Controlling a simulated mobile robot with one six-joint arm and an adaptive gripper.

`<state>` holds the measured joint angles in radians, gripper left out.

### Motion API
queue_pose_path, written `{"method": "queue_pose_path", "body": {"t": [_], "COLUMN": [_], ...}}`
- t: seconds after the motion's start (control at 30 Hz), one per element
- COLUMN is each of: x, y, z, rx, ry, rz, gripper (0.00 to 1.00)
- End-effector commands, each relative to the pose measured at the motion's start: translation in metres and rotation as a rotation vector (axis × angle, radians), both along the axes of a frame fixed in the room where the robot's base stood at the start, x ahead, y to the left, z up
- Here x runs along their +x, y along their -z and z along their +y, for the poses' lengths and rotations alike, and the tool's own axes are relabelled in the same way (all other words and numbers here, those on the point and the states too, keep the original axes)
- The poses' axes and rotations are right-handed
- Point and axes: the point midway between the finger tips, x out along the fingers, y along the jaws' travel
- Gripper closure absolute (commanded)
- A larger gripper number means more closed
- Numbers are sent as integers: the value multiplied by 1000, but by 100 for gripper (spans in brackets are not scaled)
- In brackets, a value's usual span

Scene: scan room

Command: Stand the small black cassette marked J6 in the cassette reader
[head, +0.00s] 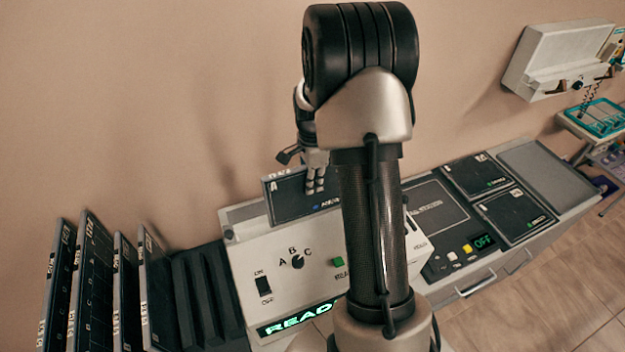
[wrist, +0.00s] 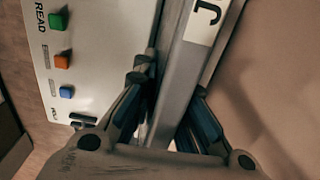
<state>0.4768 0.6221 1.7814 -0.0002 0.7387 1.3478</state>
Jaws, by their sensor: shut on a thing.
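The cassette (head: 286,206) is a dark panel with pale marks, upright at the top of the reader in the head view. In the wrist view its long grey edge (wrist: 178,95) runs between my fingers, with a white label showing a "J"; the rest of the label is cut off. My gripper (head: 315,183) is shut on that edge, and it also shows in the wrist view (wrist: 172,108). I cannot tell how deep the cassette sits.
A black rack (head: 205,295) at left holds several upright cassettes (head: 92,280), with empty slots beside the reader. To the right are a control panel (head: 458,254) reading OFF and two dark panels lying flat (head: 514,214). The wall is close behind.

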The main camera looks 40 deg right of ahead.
Motion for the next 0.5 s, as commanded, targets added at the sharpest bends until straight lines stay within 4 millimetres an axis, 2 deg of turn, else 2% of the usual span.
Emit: {"method": "queue_pose_path", "body": {"t": [0.5], "x": [1], "y": [18], "z": [0], "rx": [-1], "ry": [0], "rz": [-2], "gripper": [100]}}
